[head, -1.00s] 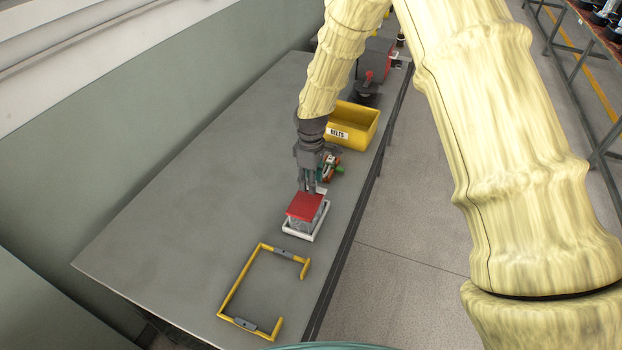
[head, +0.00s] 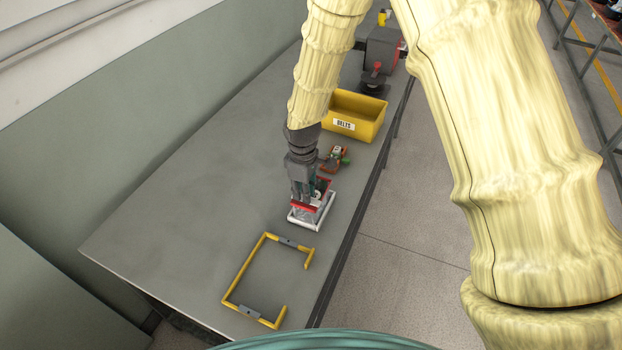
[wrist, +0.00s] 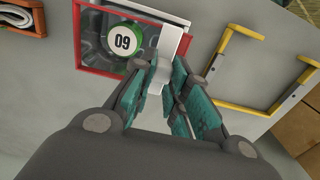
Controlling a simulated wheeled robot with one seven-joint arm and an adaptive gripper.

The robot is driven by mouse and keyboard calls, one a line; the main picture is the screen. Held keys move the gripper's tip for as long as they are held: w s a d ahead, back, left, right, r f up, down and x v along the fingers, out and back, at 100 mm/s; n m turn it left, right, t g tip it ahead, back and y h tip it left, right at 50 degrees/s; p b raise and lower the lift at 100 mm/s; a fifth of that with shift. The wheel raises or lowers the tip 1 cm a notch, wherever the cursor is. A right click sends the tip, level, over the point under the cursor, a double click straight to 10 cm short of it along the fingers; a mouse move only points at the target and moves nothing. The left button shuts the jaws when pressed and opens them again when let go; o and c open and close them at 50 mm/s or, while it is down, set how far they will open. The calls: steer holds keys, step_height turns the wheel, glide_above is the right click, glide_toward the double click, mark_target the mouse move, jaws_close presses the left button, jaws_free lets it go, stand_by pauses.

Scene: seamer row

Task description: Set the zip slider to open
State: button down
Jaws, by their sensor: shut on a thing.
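A clear pouch or case with a red frame (wrist: 84,52) shows in the wrist view, with a green-rimmed disc marked 09 (wrist: 123,40) inside. A pale strip (wrist: 177,38) runs along its right side. At that strip's near end, a small white piece, which looks like the zip slider (wrist: 157,77), sits between my fingertips. My gripper (wrist: 165,85) is shut on it. In the head view my gripper (head: 303,196) reaches down over the case in its white tray (head: 321,219) and hides part of it.
A yellow bracket frame (head: 236,283) lies in front of the tray. Behind are a small orange-and-green object (head: 334,158) and a yellow bin labelled BELTS (head: 368,130). A grey machine (head: 381,48) stands farther back. The table's left side is clear.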

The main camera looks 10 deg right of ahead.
steer(key=shift+s+a, duration=0.1)
steer(key=shift+s, duration=0.1)
steer(key=c, duration=1.4)
jaws_free()
steer(key=shift+o, duration=0.2)
step_height(320, 180, up, 12)
